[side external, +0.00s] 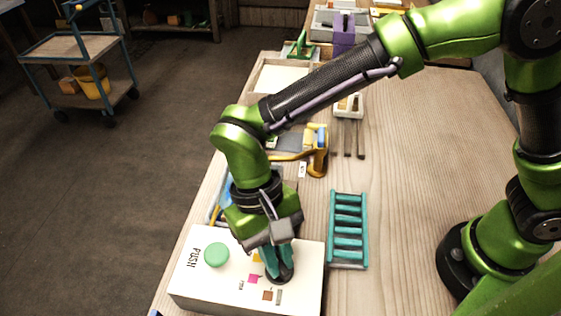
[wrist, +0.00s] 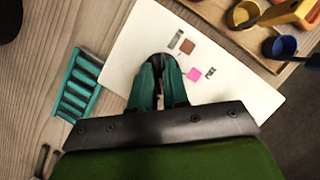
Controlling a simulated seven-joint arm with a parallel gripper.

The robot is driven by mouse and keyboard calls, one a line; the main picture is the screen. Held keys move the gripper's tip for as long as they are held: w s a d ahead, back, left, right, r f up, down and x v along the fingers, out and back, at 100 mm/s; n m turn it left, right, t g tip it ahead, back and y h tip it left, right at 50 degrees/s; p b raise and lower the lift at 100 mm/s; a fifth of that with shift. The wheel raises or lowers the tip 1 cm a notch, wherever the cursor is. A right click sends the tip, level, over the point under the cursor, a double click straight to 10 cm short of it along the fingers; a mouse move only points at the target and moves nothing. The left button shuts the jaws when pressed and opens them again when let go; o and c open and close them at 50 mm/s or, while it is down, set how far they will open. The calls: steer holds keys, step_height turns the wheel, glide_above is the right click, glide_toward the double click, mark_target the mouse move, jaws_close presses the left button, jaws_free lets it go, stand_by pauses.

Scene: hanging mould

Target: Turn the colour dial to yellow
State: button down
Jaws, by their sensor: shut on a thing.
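A white box (side external: 203,288) lies at the table's near edge, with a green push button (side external: 216,255) on top. A dark round dial (side external: 283,278) sits on the box; it also shows in the wrist view (wrist: 157,62). Around it are yellow (side external: 256,257), magenta (side external: 253,279), brown (side external: 267,295) and grey (side external: 279,297) marks. In the wrist view I see the grey (wrist: 176,40), brown (wrist: 187,48) and pink (wrist: 195,74) marks, but no yellow one. My gripper (side external: 279,264) points down with its teal fingers shut on the dial. The fingers hide most of the dial, so I cannot tell its setting.
A teal ladder-like rack (side external: 347,230) lies right of the box. A yellow-handled tool (side external: 318,150) and other items lie behind. In the wrist view, a wooden tray with a yellow cup (wrist: 243,14) and a blue cup (wrist: 284,46) adjoins the box. The table's right side is mostly clear.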

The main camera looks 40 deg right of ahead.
steer(key=shift+a+n+h, duration=0.1)
steer(key=shift+n+h, duration=0.7)
steer(key=shift+n, duration=1.4)
steer(key=c, duration=1.1)
jaws_free()
steer(key=shift+r, duration=0.1)
steer(key=v, duration=1.6)
steer(key=shift+s+a+r, duration=0.1)
steer(key=shift+a+r, duration=0.05)
steer(key=shift+r, duration=0.3)
